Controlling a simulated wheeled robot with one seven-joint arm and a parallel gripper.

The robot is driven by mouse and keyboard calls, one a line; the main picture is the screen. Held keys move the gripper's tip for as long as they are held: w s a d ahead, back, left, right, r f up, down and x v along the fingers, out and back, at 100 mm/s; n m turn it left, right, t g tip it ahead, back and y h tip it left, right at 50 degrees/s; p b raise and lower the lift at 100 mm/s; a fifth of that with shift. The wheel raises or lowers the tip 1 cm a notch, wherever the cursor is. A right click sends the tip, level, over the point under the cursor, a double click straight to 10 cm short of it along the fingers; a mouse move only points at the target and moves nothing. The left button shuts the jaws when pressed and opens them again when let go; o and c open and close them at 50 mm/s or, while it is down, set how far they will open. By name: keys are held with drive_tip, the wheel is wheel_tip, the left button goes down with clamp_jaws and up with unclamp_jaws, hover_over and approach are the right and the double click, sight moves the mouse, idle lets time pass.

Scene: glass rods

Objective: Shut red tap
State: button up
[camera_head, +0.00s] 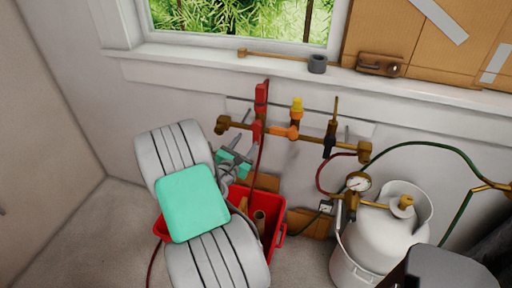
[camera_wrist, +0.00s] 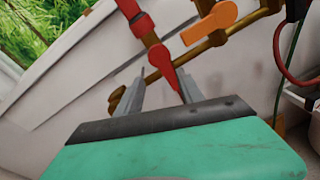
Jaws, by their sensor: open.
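The red tap (camera_head: 262,98) is on the brass pipe (camera_head: 312,138) along the wall, at its left part. Its red body stands up above the pipe, with another red part at the pipe. In the wrist view the red tap (camera_wrist: 159,62) shows ahead of my gripper, with a tapered red end pointing down between the fingers, nearer the right one. My gripper (camera_wrist: 156,90) is open, its two grey fingers apart. I cannot tell whether a finger touches the red. In the head view my gripper (camera_head: 236,160) is just below and left of the red tap, partly hidden by my arm.
An orange tap (camera_head: 296,112) and a black tap (camera_head: 330,138) sit right of the red one. A red crate (camera_head: 272,232) stands below, partly behind my arm. A white gas tank (camera_head: 385,235) with a gauge (camera_head: 358,182) and hoses is at right. A window sill (camera_head: 200,56) runs above.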

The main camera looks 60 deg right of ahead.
sight(256, 135)
drive_tip(key=d+n, duration=0.1)
drive_tip(key=d, duration=0.1)
drive_tip(key=d+f+n+p, duration=0.1)
drive_tip(key=d+n, duration=0.1)
drive_tip(key=d, duration=0.1)
drive_tip(key=d+f+n+t, duration=0.1)
drive_tip(key=d, duration=0.2)
drive_tip(key=shift+s+d+h+p, duration=0.1)
drive_tip(key=shift+d+h+p, duration=0.05)
drive_tip(key=shift+h+p, duration=0.25)
drive_tip(key=shift+c, duration=0.2)
clamp_jaws()
idle(0.8)
